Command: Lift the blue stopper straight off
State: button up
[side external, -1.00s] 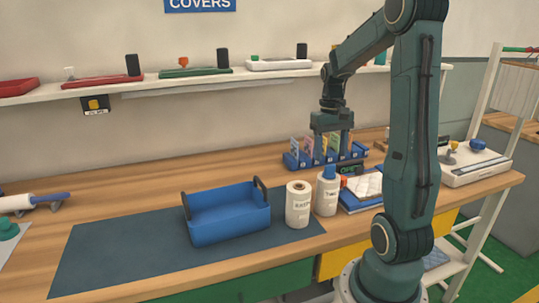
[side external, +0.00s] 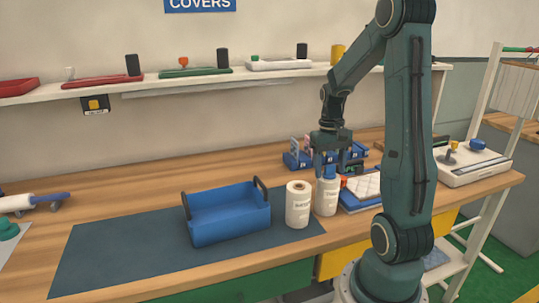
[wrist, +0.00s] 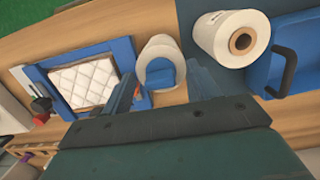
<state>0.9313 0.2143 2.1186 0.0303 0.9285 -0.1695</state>
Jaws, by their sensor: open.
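The blue stopper (wrist: 160,73) sits in the top of a white roll (side external: 327,197) that stands upright on the bench. In the side view the stopper is largely hidden by my gripper (side external: 329,168). My gripper points down over the roll and is open. In the wrist view its two fingers (wrist: 160,90) stand to the left and right of the stopper, with gaps showing between each finger and the stopper.
A second white roll (side external: 298,205) stands close on the left, with a blue handled tote (side external: 232,222) beyond it. A blue-framed tray with a quilted white pad (side external: 366,187) lies close on the right. Blue card holders (side external: 296,160) stand behind.

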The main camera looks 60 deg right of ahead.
aim_at(330, 165)
jog(key=c, duration=1.1)
jog(key=shift+o, duration=0.2)
jog(key=shift+r, duration=0.1)
jog(key=shift+r, duration=4.95)
jog(key=shift+w+a, duration=0.1)
